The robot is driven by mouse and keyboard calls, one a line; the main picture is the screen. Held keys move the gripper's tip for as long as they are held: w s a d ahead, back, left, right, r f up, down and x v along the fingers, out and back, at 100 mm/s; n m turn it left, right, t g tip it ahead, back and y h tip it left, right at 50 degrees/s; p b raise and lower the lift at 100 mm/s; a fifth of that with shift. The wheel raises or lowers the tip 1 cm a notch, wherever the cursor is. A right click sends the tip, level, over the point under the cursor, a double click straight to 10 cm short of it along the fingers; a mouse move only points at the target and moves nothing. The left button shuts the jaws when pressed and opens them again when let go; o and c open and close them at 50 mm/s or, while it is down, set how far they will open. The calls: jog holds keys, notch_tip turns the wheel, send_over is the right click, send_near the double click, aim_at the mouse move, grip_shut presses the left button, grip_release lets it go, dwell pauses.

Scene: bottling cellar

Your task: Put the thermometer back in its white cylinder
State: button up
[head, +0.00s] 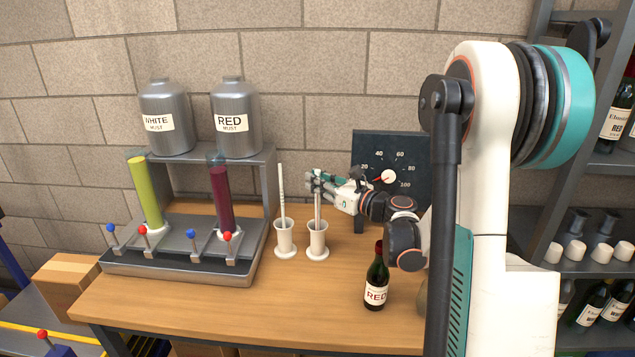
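Two small white cylinders with wide feet stand side by side on the wooden table. A thin pale rod leans slightly in the left cylinder (285,240). A thin greyish rod, seemingly the thermometer (318,211), stands upright with its lower end inside the right cylinder (317,243). My gripper (316,184) reaches in from the right, with its fingers at the upper part of the greyish rod. The fingers are small and overlap the rod, so I cannot tell whether they grip it or only surround it. The rod's lower end is hidden inside the cylinder.
A dark dial panel (393,150) stands behind my wrist. A red wine bottle (376,283) stands at the front right, close to my arm. At the left is a metal dispenser stand (185,262) with a yellow and a dark red tube. The table front is clear.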

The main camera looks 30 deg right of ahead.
jog(key=o, duration=0.5)
jog(key=v, duration=1.2)
